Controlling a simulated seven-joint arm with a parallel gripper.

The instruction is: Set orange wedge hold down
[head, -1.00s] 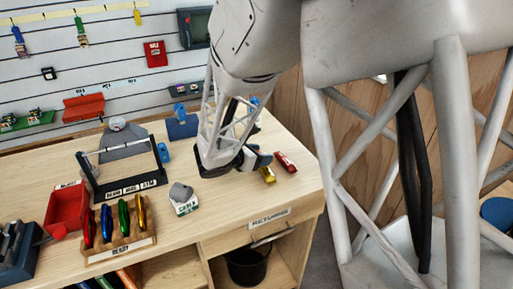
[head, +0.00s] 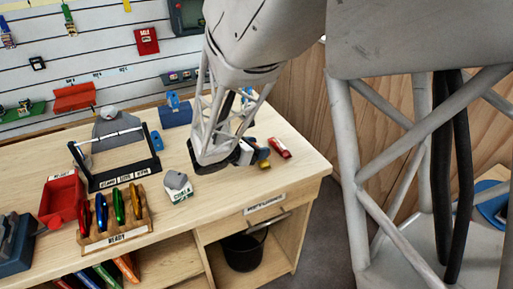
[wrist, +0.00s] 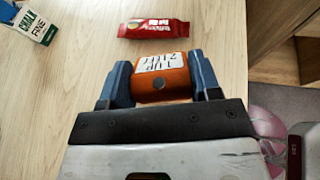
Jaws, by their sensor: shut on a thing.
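The orange wedge hold (wrist: 165,84) sits between the two blue fingers of my gripper (wrist: 162,77) in the wrist view. The gripper is shut on it. A white label with black writing and a round dark hole show on its face. In the head view my gripper (head: 240,155) is low over the right end of the wooden table (head: 230,188), and the arm hides most of the hold. I cannot tell whether the hold touches the tabletop. A small yellow-orange thing (head: 263,165) shows beside the fingertips; I cannot tell whether it is part of the hold.
A red wrapped bar (head: 279,147) lies just beyond the hold and also shows in the wrist view (wrist: 154,28). A chalk box (head: 179,187) stands left of the gripper. A rack of carabiners (head: 115,237) and a red tray (head: 62,198) are farther left. The table's front right is bare.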

